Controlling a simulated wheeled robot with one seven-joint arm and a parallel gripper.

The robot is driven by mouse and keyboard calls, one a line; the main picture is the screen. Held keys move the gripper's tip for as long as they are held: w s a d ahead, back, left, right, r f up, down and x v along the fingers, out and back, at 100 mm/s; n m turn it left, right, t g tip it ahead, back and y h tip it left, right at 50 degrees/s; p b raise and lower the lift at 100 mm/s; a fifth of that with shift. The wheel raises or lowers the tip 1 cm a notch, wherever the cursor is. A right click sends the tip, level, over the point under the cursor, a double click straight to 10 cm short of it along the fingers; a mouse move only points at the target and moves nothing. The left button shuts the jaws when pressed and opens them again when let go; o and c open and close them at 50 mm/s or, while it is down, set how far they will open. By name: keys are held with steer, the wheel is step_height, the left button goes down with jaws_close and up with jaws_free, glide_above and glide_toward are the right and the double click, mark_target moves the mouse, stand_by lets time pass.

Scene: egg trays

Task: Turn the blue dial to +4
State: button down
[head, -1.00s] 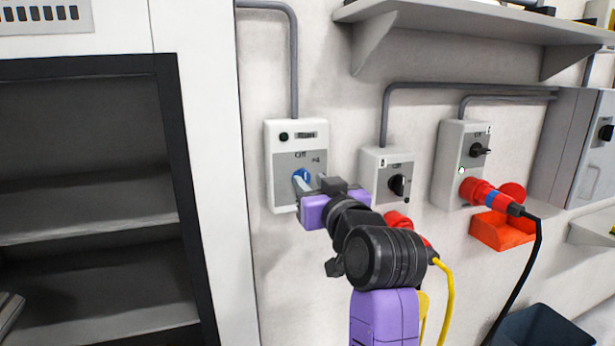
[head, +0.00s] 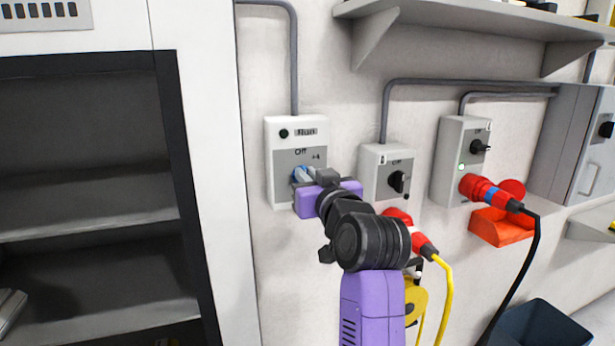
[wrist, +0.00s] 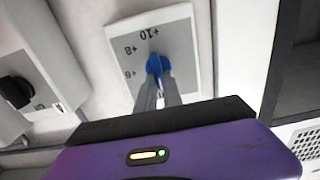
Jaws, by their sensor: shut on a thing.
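The blue dial (wrist: 156,66) sits on the grey face of a white wall box (head: 297,130), marked "Off" and "+4" in the head view. The wrist view shows "+10", "+8" and "+6" marks around the dial. My gripper (wrist: 160,92) is shut on the blue dial, its fingers on either side of the dial's grip. In the head view the gripper (head: 304,174) covers much of the dial, and a little blue shows at the fingertips. I cannot tell exactly which mark the dial points to.
Right of the box is a smaller box with a black knob (head: 397,181). Farther right, a red plug (head: 484,190) with a black cable sits in another box. A shelf (head: 470,25) hangs above. An open dark cabinet (head: 90,170) stands left.

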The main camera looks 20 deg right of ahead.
steer(key=shift+d+f+m, duration=0.1)
steer(key=shift+d+m, duration=0.15)
steer(key=shift+m, duration=1.9)
steer(key=shift+d+m, duration=0.2)
steer(key=shift+m, duration=1.95)
steer(key=c, duration=1.5)
jaws_free()
